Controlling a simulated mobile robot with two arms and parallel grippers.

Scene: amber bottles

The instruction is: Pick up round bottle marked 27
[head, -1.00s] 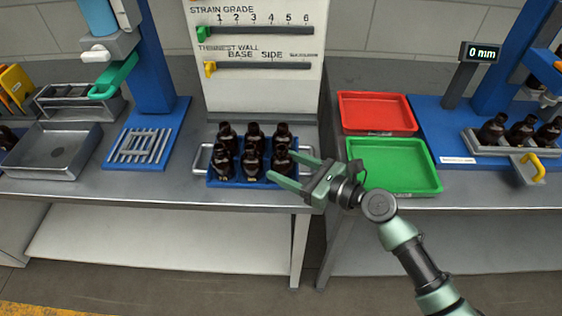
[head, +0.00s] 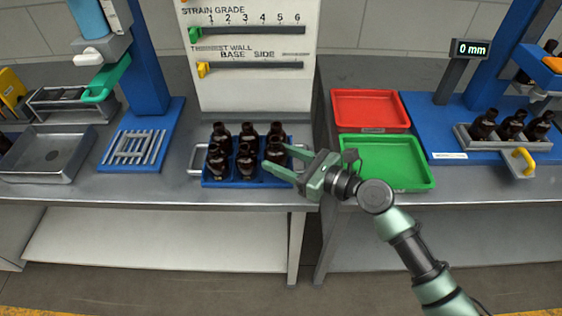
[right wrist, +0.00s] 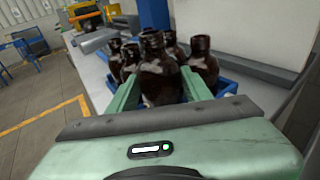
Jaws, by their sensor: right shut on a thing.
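Several dark amber round bottles stand in two rows in a blue tray (head: 232,184) on the bench. My right gripper (head: 277,158) reaches in from the right and is shut on the front-right bottle (head: 274,150), one finger on each side of it. In the right wrist view this bottle (right wrist: 158,75) stands upright between the two green fingers, with other bottles close behind and beside it. It appears to be still among the others in the tray. No number can be read on any bottle, so I cannot tell which is marked 27. My left gripper is not in view.
A red tray (head: 371,92) and a green tray (head: 424,178) lie right of the bottle tray. A strain grade board (head: 255,90) stands behind. More bottles (head: 511,124) stand in a rack under a 0 mm display (head: 473,50). A grey metal tray (head: 48,155) is at left.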

